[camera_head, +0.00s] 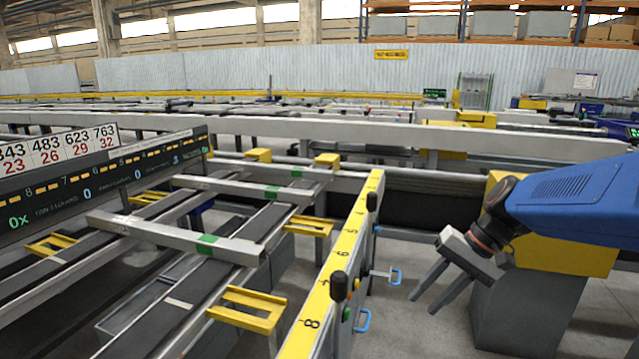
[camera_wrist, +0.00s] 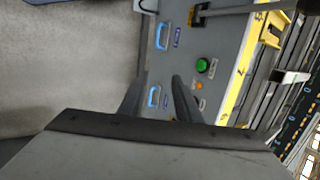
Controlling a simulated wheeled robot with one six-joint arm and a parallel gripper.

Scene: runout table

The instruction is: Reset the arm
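My gripper (camera_head: 431,291) is at the right in the head view, at the end of my blue arm, pointing down and left. Its two grey fingers are apart, with nothing between them. In the wrist view the dark fingers (camera_wrist: 158,94) also stand apart, over the side of the runout table. In the head view the gripper hangs over the grey floor, right of the yellow numbered rail (camera_head: 333,262) and apart from it.
The rail's side panel carries blue handles (camera_head: 362,320), black knobs (camera_head: 338,287) and a green button (camera_wrist: 202,65). Grey beams (camera_head: 175,238) and dark conveyors lie at the left, near a display board (camera_head: 100,170). A yellow and grey block (camera_head: 530,300) stands behind my gripper.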

